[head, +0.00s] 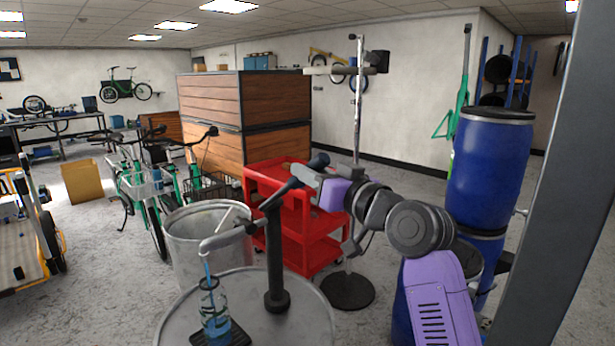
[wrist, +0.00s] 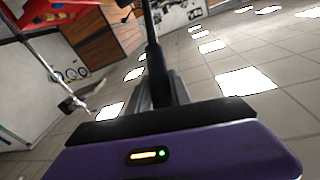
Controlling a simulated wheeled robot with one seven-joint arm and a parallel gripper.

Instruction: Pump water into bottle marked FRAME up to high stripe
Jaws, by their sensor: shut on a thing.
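A dark hand pump (head: 275,255) stands upright on a round grey drum top (head: 305,320). Its pale spout (head: 228,238) reaches left, and a thin blue stream runs from it into a clear bottle (head: 214,310). The bottle stands upright on a black tray (head: 235,338) and looks blue inside; its marking, stripes and exact water level are too small to tell. My gripper (head: 304,178) is shut on the pump's dark lever (head: 289,187), whose knobbed end shows just above it. In the wrist view the lever (wrist: 153,62) runs between the fingers (wrist: 168,92).
A grey bin (head: 190,250) stands behind the drum, and a red cart (head: 320,245) behind the pump. Blue barrels (head: 490,165) and a grey post (head: 550,200) are close on the right. Green bikes (head: 150,190) stand at the left.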

